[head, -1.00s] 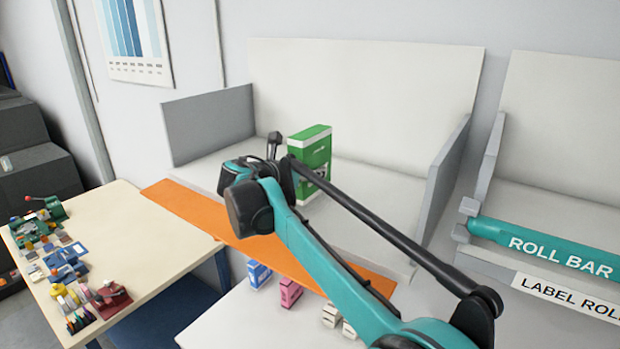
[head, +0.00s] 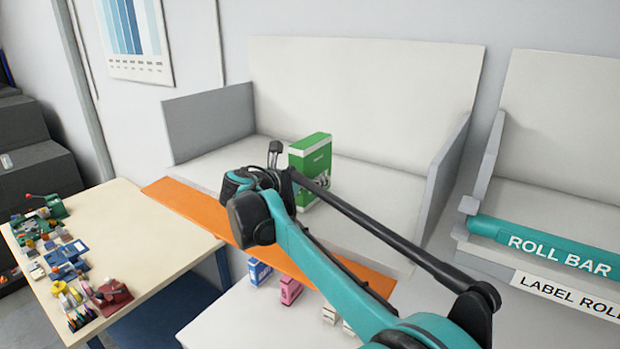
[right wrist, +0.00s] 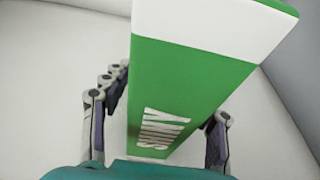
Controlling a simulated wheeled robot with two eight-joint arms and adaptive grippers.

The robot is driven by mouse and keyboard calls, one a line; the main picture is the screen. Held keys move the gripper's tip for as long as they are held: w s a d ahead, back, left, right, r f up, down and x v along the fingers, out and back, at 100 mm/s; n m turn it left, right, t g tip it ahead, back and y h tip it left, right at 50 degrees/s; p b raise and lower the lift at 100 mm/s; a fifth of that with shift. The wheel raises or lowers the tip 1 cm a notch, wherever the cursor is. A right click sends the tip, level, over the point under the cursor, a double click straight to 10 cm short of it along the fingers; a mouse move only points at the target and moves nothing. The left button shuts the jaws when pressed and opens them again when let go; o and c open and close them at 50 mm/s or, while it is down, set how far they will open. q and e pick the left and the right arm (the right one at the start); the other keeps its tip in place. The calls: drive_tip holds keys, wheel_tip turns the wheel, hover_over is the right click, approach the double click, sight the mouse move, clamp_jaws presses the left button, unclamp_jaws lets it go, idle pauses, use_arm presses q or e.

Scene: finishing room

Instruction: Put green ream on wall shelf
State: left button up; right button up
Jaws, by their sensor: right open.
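The green ream (head: 316,160) stands upright on the wall shelf (head: 385,190), between its grey side walls. In the right wrist view the ream (right wrist: 185,85) shows its green face with white lettering and a white band at one end. My right gripper (head: 277,165) is at the ream's left side in the head view. In the right wrist view my right gripper (right wrist: 158,135) is open, with fingers on both sides of the ream and a gap visible on the right. The ream's lower part is partly hidden by my arm in the head view. My left gripper is out of view.
An orange strip (head: 190,208) runs along the shelf's front. Small blue (head: 259,271) and pink (head: 290,290) boxes sit below it. A cluttered table (head: 150,240) stands at left. A teal roll bar (head: 540,247) is at right. The shelf right of the ream is clear.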

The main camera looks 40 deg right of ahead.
drive_tip(key=b+v, duration=0.1)
drive_tip(key=v, duration=1.1)
drive_tip(key=shift+b, duration=0.3)
